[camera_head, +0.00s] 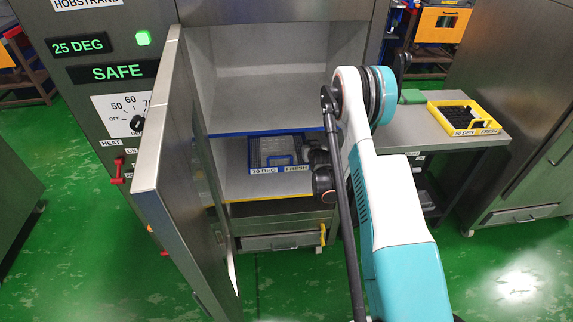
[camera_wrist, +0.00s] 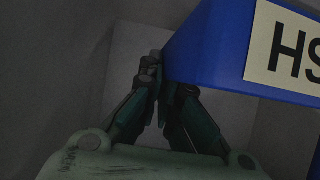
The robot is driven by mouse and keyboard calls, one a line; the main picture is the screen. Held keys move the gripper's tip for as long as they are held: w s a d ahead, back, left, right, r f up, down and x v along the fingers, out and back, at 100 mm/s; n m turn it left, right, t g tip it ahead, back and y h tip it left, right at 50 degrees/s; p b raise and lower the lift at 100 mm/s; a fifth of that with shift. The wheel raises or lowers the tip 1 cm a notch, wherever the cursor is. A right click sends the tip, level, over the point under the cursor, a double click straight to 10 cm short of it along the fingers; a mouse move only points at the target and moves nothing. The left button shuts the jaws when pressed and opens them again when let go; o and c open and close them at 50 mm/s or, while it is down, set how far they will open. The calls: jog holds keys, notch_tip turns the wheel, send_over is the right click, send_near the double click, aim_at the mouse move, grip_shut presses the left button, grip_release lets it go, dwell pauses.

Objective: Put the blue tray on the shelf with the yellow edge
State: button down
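The blue tray (camera_head: 281,170), labelled "70 DEG FRESH" with grey contents, sits inside the open cabinet over the shelf with the yellow edge (camera_head: 262,195). It appears to rest on that shelf, set back from its front edge. My gripper (camera_head: 318,163) is at the tray's right end. In the wrist view the blue tray's end (camera_wrist: 215,60) and its label fill the upper right. The gripper's fingertips (camera_wrist: 159,64) are together right beside the tray's corner. I cannot see any tray wall between them.
The cabinet door (camera_head: 165,130) stands open on the left. A shelf with a blue edge (camera_head: 240,132) lies just above the tray. A drawer (camera_head: 285,242) is below. A yellow tray (camera_head: 432,108) stands on a side table (camera_head: 400,135) at right.

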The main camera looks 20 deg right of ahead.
notch_tip(320, 180, down, 9)
jog(key=b, duration=0.3)
jog(key=shift+f+b, duration=0.2)
jog(key=shift+b, duration=0.1)
jog(key=c, duration=1.8)
grip_release()
jog(key=shift+r, duration=0.1)
